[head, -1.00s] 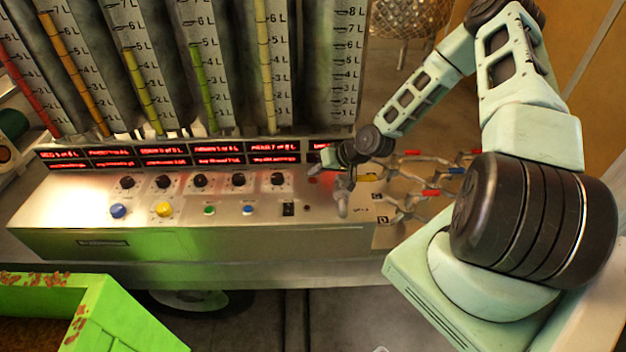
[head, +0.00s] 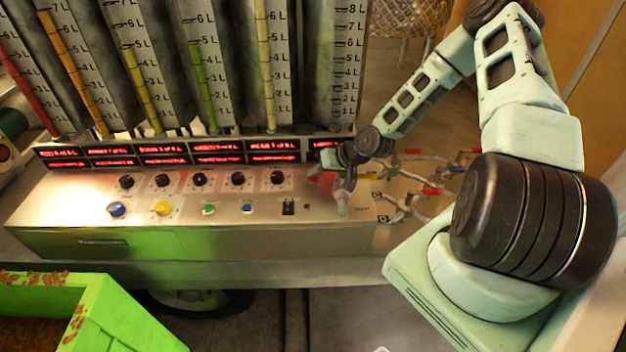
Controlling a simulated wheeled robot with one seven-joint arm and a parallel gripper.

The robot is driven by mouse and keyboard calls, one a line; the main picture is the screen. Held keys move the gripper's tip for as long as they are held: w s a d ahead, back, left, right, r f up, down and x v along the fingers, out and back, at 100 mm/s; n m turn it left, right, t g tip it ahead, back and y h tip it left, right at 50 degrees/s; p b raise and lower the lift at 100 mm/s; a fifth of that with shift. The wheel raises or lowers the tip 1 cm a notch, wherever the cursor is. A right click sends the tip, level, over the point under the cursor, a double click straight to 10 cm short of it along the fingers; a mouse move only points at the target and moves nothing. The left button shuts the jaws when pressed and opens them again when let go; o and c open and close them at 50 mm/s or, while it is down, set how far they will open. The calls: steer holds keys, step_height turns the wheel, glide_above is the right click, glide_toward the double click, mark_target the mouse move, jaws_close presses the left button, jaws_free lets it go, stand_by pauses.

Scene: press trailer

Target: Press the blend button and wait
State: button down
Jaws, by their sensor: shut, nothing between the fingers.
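I cannot read which control is the blend button. My gripper (head: 343,206) points down at the panel's right end, right of the black switch. It is shut and empty. A reddish patch (head: 320,179) shows just left of it, partly hidden by the wrist. I cannot tell whether the fingertips touch the panel.
Several black knobs (head: 200,180) and red-lit displays (head: 165,154) lie behind the buttons. Tall graduated tubes (head: 268,70) stand behind them. Pipes with red and blue handles (head: 420,190) are to the right of my gripper. A green bin (head: 110,315) is at the lower left.

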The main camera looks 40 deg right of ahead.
steer(key=shift+f, duration=0.4)
stand_by(0.6)
steer(key=shift+r, duration=0.1)
stand_by(0.3)
steer(key=shift+r+p, duration=0.3)
steer(key=shift+r, duration=0.4)
steer(key=shift+r+p, duration=1.85)
steer(key=shift+r, duration=0.65)
step_height(320, 180, up, 10)
steer(key=p, duration=0.8)
glide_above(316, 180)
steer(key=shift+d, duration=0.15)
steer(key=shift+b, duration=0.35)
